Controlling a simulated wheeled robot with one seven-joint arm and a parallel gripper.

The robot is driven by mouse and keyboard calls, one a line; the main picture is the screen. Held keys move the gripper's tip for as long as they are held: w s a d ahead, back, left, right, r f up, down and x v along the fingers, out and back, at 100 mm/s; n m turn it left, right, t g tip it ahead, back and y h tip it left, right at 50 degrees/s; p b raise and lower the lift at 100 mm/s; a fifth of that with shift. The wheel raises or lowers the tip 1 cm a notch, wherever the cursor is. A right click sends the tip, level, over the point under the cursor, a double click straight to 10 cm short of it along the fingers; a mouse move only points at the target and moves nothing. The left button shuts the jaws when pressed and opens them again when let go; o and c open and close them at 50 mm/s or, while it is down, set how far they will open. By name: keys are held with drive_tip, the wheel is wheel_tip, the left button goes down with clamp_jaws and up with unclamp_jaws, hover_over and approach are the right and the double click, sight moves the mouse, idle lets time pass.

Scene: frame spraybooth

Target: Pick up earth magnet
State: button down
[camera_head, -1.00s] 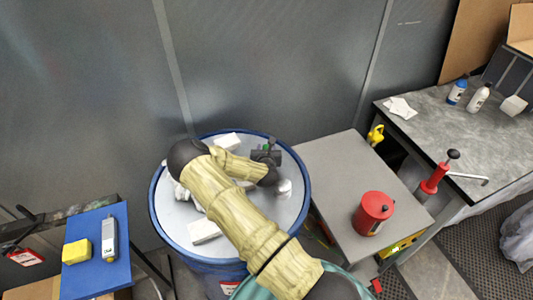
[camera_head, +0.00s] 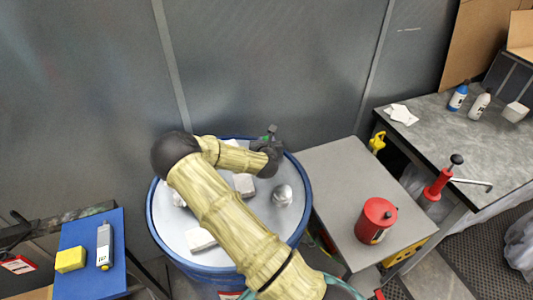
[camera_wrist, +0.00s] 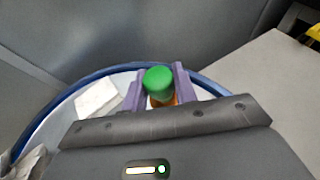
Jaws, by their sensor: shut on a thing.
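The earth magnet (camera_wrist: 159,84), as I take it, is a small thing with a round green top and an orange part below. In the wrist view my gripper (camera_wrist: 160,90) is shut on it, a purple finger on each side. In the head view my gripper (camera_head: 272,134) is over the far rim of a blue drum (camera_head: 303,222), and only a bit of green shows there. My forearm hides part of the drum top. I cannot tell the exact height of the magnet above the drum.
On the drum lie a crumpled silver lump (camera_head: 283,196), white blocks (camera_head: 201,239) and more partly hidden items. A grey wall (camera_head: 270,60) stands behind. At right is a grey cabinet (camera_head: 335,180) with a red can (camera_head: 376,220); at left, a blue board (camera_head: 92,275).

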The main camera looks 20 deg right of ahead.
drive_tip(key=shift+r, duration=1.35)
